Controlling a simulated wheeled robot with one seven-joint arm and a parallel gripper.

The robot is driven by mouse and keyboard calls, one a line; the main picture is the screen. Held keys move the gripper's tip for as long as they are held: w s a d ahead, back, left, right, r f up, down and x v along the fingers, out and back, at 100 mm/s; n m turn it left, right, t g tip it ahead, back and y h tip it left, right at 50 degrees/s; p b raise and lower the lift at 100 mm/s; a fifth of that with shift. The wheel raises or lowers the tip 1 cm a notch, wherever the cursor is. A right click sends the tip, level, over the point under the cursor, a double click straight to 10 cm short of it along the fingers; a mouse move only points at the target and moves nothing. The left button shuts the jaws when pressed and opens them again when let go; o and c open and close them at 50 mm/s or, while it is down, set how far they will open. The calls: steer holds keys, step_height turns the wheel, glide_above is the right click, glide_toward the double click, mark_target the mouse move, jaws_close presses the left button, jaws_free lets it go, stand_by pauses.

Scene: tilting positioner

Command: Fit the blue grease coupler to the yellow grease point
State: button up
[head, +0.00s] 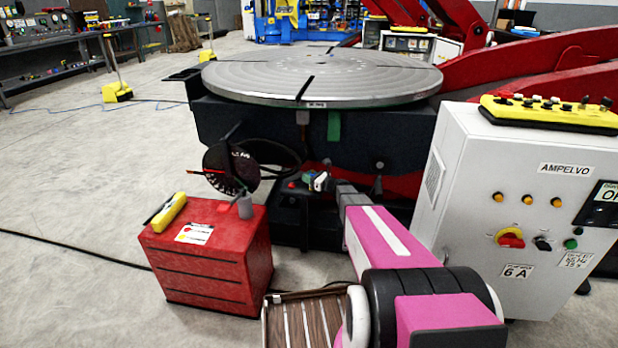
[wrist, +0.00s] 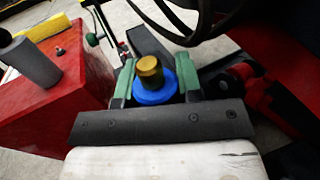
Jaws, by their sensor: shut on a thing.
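The blue grease coupler (wrist: 155,94) is between the two green-padded fingers of my gripper (wrist: 155,85) in the wrist view. A brass-yellow cylinder (wrist: 149,70) stands out of its blue body. I cannot tell whether this is the coupler's own nose or the yellow grease point. In the head view my gripper (head: 319,181) is small, at the dark stand under the round table, and the coupler is too small to make out. No separate yellow grease point shows clearly.
A red cabinet (head: 208,262) with a yellow tool and a grey cylinder on top stands left of my gripper. Black hoses (wrist: 185,25) loop just beyond it. The round tilting table (head: 322,72) is overhead behind. A white control cabinet (head: 465,190) stands close on the right.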

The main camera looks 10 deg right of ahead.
steer(key=o, duration=1.1)
steer(key=shift+c, duration=0.2)
steer(key=shift+s+d, duration=0.1)
steer(key=v, duration=0.7)
steer(key=shift+s+d, duration=0.1)
steer(key=s+a+n+g+h, duration=0.2)
steer(key=s+a+n+g, duration=0.3)
steer(key=s+n, duration=0.35)
steer(key=s+a+n+g+h, duration=0.2)
steer(key=s+a+n+g, duration=0.2)
steer(key=s+n, duration=0.45)
steer(key=s+d+r+n+g+h, duration=0.1)
steer(key=s+n+h, duration=0.3)
steer(key=s, duration=0.4)
steer(key=s+d+r+n+g+h, duration=0.1)
steer(key=s+d+n+h, duration=0.3)
steer(key=s, duration=0.4)
steer(key=shift+n+g+h, duration=0.6)
steer(key=shift+n, duration=0.2)
